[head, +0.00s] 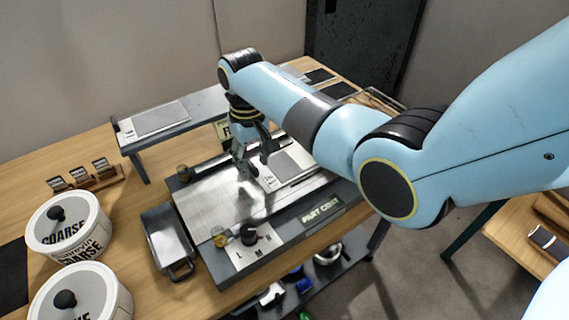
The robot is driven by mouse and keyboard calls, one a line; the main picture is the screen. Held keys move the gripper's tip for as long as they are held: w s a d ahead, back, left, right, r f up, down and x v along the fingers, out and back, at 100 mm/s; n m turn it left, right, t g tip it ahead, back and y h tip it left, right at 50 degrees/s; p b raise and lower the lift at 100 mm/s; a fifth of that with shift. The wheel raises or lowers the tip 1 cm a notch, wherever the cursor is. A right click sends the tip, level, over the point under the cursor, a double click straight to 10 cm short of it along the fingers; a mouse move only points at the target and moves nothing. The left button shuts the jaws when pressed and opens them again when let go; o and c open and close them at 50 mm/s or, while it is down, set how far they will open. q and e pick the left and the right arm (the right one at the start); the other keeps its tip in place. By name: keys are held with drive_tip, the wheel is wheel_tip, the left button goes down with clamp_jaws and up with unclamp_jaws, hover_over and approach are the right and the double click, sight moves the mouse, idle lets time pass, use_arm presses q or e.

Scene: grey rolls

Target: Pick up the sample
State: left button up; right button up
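My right gripper (254,163) points down just above the card's left edge. Its two dark fingers stand apart, with nothing clearly seen between them. Whether a fingertip touches the card cannot be told. My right arm hides part of the card's far side. A similar grey panel on a card (160,118) lies on a raised grey shelf behind. My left gripper is not in view.
A metal tray (166,240) stands left of the machine. Two white tubs, one labelled "COARSE" (68,228), stand at the left front. A small wooden rack (88,178) is behind them.

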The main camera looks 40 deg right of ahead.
wheel_tip(320, 180, down, 2)
drive_tip(key=shift+f, duration=0.1)
drive_tip(key=shift+c, duration=0.3)
clamp_jaws()
